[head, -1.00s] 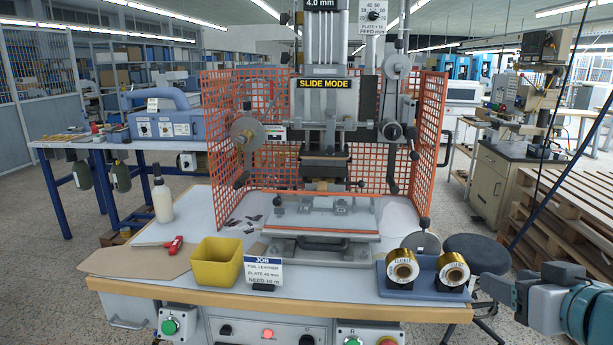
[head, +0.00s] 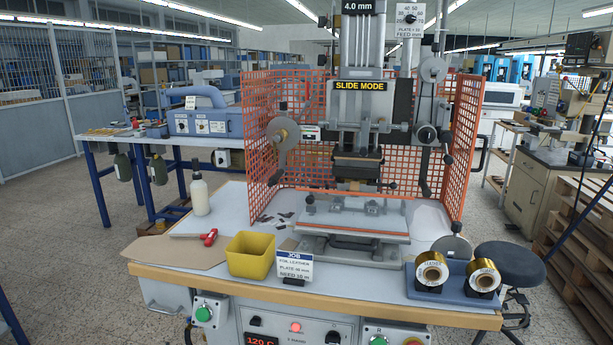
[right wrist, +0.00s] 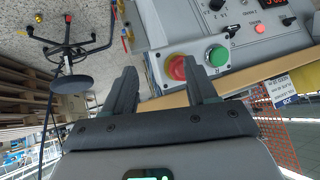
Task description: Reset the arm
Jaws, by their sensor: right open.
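My right gripper (right wrist: 163,88) shows in the right wrist view, its two dark fingers apart with nothing between them. Beyond the fingers are the bench's front edge and the front panel with a red button (right wrist: 177,68) and a green button (right wrist: 217,56). Neither of my grippers shows in the head view now.
The bench (head: 200,275) holds a yellow bin (head: 250,256), a job card (head: 293,268), a white bottle (head: 200,193), a red-handled tool (head: 209,237) and two gold foil rolls (head: 432,272) on a blue stand. A dark stool (head: 508,262) and wooden pallets (head: 580,250) stand at the right.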

